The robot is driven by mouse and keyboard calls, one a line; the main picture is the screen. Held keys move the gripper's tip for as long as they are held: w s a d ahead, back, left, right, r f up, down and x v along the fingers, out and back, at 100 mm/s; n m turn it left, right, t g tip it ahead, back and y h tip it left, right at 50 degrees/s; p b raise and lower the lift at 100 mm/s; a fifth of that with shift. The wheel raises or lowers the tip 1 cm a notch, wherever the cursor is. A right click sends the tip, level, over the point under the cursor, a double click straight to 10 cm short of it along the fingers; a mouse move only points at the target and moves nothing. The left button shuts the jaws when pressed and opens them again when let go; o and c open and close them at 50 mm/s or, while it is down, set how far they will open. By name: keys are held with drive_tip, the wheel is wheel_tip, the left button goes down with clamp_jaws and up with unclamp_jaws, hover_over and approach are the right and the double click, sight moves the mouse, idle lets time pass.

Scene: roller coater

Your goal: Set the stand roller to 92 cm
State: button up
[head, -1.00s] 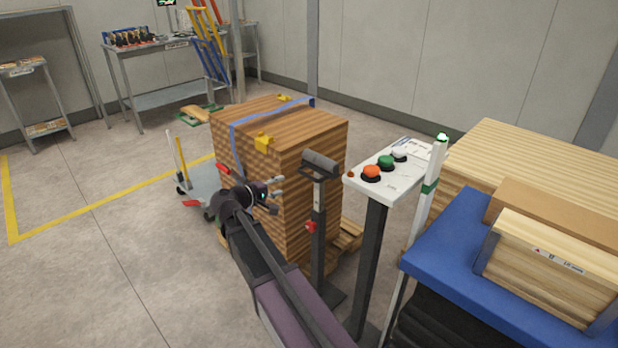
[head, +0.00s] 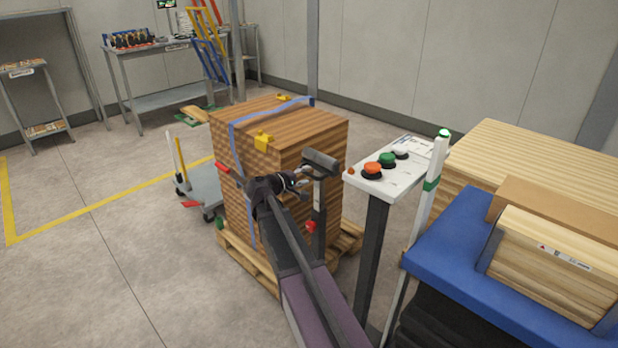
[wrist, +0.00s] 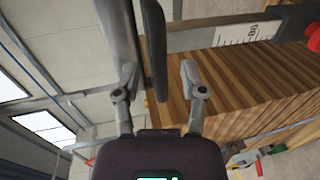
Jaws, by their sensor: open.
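The stand roller (head: 320,163) is a dark roller on an upright post with a red knob (head: 311,227) partway down. In the wrist view the post appears sideways with a white marked scale (wrist: 238,33); one number looks like 80, not clearly readable. The red knob (wrist: 313,30) shows at the right edge. My gripper (head: 302,183) is open beside the top of the post, just under the roller. In the wrist view the dark roller bracket (wrist: 154,50) lies between the fingertips of my gripper (wrist: 158,78). Contact cannot be told. My arm hides the stand's foot.
A strapped wood stack (head: 280,130) on a pallet stands close behind the stand. A button pedestal (head: 385,180) and a white pole with a green light (head: 432,180) are to the right, beside a blue table (head: 450,245).

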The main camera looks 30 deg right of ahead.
drive_tip(key=shift+x, duration=1.1)
clamp_jaws()
